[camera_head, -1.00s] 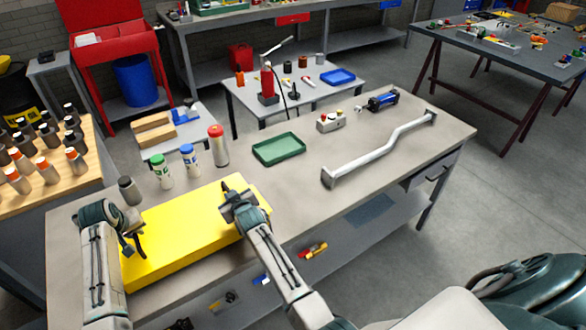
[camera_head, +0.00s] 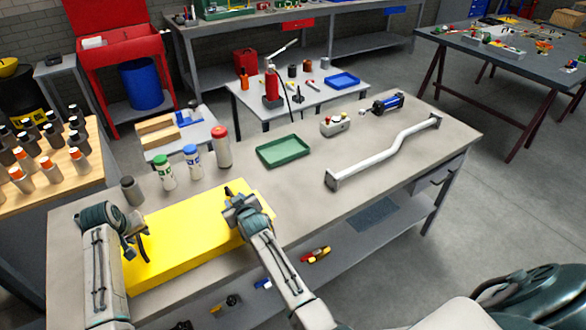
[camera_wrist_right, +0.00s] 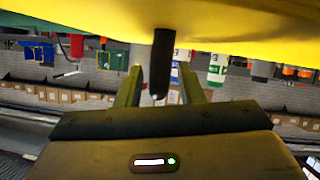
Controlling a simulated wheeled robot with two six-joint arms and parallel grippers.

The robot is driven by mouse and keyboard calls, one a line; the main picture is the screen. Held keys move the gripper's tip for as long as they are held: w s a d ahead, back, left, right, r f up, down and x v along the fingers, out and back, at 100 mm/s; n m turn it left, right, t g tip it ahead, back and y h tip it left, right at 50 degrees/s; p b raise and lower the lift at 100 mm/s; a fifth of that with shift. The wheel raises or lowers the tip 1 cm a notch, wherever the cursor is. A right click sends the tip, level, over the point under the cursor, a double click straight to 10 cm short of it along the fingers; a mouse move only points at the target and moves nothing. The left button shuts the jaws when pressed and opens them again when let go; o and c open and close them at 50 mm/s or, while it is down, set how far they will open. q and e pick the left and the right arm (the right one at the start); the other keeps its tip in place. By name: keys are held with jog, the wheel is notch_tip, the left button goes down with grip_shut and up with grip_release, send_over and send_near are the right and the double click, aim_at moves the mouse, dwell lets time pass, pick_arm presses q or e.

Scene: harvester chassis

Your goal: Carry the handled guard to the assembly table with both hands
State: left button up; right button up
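The guard (camera_head: 188,237) is a long yellow box lying on the near left part of the grey table. It has dark handles. My left gripper (camera_head: 138,243) is at its left end beside a dark curved handle; whether its fingers are closed is too small to tell. My right gripper (camera_head: 238,204) is at the guard's right end. In the right wrist view its two fingers (camera_wrist_right: 160,88) stand apart, with a dark handle (camera_wrist_right: 162,55) between them and visible gaps on both sides. The guard's yellow underside or face (camera_wrist_right: 245,22) fills the top of that view.
The grey table (camera_head: 300,215) also bears a green tray (camera_head: 284,150), a bent metal bar (camera_head: 385,150), spray cans (camera_head: 221,147) and a dark cup (camera_head: 132,190). A wooden bench (camera_head: 85,180) with bottles stands left. Another table (camera_head: 500,60) stands far right.

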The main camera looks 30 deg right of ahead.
jog(key=shift+s, duration=0.2)
pick_arm(q)
jog(key=v, duration=1.1)
jog(key=shift+s+r, duration=0.2)
pick_arm(e)
jog(key=v, duration=1.1)
jog(key=shift+s+r, duration=0.25)
jog(key=shift+s, duration=0.1)
